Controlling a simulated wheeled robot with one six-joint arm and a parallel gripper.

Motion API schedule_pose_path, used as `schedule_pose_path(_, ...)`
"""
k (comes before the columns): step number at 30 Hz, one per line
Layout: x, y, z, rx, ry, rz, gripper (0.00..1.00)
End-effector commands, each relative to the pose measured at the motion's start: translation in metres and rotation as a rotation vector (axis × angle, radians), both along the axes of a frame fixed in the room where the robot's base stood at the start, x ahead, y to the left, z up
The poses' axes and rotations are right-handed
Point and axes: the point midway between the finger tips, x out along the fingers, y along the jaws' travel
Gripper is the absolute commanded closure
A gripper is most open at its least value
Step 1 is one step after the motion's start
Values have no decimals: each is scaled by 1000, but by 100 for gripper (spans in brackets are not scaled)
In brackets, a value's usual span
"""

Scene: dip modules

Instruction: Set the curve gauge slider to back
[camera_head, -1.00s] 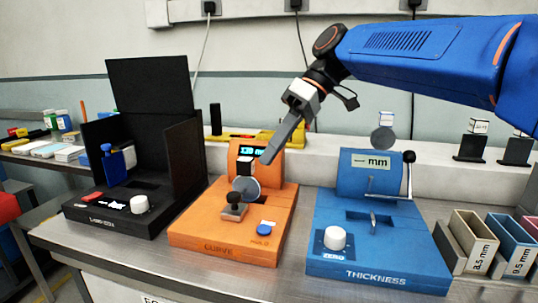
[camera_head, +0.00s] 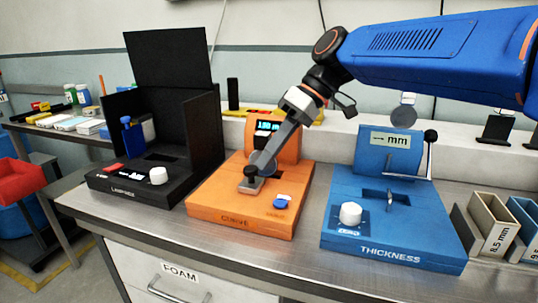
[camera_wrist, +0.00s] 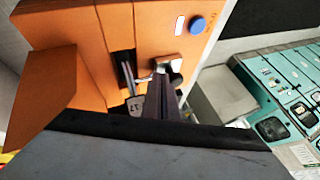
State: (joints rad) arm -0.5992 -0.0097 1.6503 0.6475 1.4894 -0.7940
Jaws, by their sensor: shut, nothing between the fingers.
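The orange curve gauge (camera_head: 230,207) stands on the bench between a black station and a blue one. Its slider (camera_head: 250,184), a grey block with a dark round knob, is on the base in front of the lit display (camera_head: 267,127). My gripper (camera_head: 258,168) reaches down from the upper right with its fingers closed and empty. The tips are right at the knob; I cannot tell whether they touch it. In the wrist view, my closed fingers (camera_wrist: 163,98) partly cover the slider (camera_wrist: 171,65), with the slot (camera_wrist: 124,66) beside it.
The blue thickness gauge (camera_head: 385,235) is to the right, with a lever and a white knob. The black lamp station (camera_head: 125,187) with tall panels stands to the left. A blue button (camera_head: 280,203) is on the curve gauge's front right. Open bins (camera_head: 490,228) are at far right.

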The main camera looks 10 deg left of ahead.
Motion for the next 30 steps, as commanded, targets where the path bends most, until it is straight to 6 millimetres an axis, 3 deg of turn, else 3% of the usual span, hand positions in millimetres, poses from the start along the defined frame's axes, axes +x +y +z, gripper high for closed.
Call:
schedule_pose_path(13,-50,4,0,0,-1,1,100)
schedule_pose_path(25,-52,4,1,-2,3,3,100)
schedule_pose_path(30,-51,1,15,2,-1,1,100)
